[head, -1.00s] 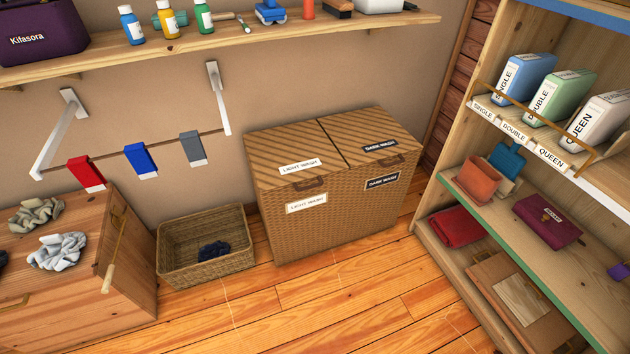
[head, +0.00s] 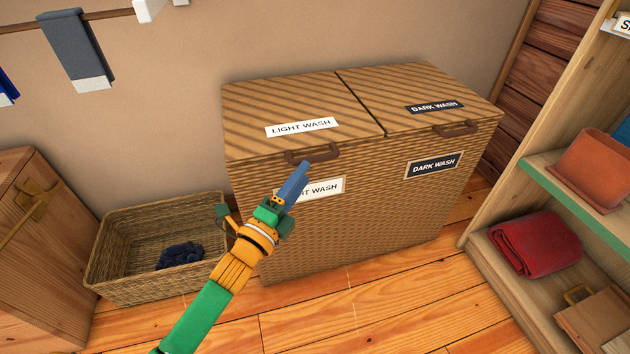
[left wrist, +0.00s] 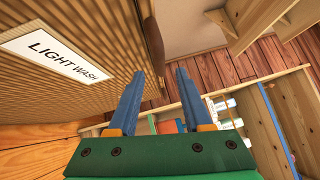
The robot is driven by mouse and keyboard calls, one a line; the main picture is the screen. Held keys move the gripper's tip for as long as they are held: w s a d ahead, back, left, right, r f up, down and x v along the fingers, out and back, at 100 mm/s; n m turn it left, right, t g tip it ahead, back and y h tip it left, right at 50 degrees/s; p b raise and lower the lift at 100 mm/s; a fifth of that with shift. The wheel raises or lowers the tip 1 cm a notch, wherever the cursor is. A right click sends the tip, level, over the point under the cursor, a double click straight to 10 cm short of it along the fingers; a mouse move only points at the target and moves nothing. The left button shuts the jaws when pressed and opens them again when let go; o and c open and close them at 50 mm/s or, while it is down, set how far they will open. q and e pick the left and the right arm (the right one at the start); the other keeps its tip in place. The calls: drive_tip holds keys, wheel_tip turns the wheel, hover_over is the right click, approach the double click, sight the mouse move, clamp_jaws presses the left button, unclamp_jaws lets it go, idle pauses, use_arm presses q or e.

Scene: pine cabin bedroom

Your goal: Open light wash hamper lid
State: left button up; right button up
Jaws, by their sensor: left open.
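The wicker hamper (head: 370,215) stands against the wall with both lids closed. The light wash lid (head: 265,98) is the left one, with a white label on top and a brown handle (head: 312,155) at its front edge. My left gripper (head: 301,170) is in front of the hamper, just below that handle, and partly covers the front LIGHT WASH label (head: 330,188). In the left wrist view, the open blue fingers (left wrist: 158,78) have nothing between them, and the brown handle (left wrist: 153,48) shows just past their tips. My right gripper is not in view.
A wicker basket (head: 120,255) with a dark cloth stands left of the hamper. The dark wash lid (head: 405,95) is beside the light one. A shelf unit (head: 560,190) with a red folded cloth stands at the right. The wooden floor in front is clear.

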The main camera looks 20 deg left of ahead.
sight(315, 156)
use_arm(q)
drive_tip(key=b+x, duration=0.1)
drive_tip(key=x, duration=0.4)
drive_tip(key=shift+w, duration=0.3)
drive_tip(key=shift+w+d+r, duration=0.1)
drive_tip(key=shift+w+r, duration=0.05)
drive_tip(key=shift+w, duration=0.2)
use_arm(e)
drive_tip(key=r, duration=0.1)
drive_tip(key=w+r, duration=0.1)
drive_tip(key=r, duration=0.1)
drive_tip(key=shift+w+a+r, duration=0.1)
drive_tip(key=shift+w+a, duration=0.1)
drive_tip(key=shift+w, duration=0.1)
use_arm(q)
clamp_jaws()
